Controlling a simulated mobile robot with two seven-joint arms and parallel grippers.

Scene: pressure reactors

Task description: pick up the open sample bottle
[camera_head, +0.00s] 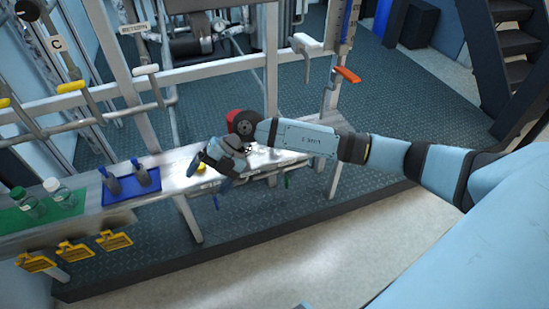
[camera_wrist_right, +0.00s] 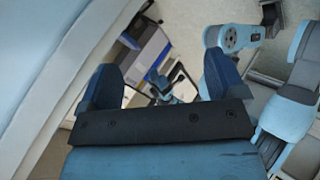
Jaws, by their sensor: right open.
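In the head view, two clear bottles stand on a green mat (camera_head: 71,206) at the far left of the bench. One bottle (camera_head: 55,193) has a white top, the other bottle (camera_head: 28,206) a green top. I cannot make out an open-necked bottle. My right gripper (camera_head: 208,178) is over the bench's front edge, well to the right of both bottles. It is open, fingers pointing down. In the right wrist view its two blue fingers (camera_wrist_right: 160,82) are spread, with nothing held between them. My left gripper is not in view.
A blue tray (camera_head: 128,195) with two dark, upright-handled items lies between the mat and my gripper. A small yellow item (camera_head: 201,167) is close beside the gripper. Yellow tags (camera_head: 75,250) hang off the bench front. Metal frame rails (camera_head: 205,69) stand behind the bench.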

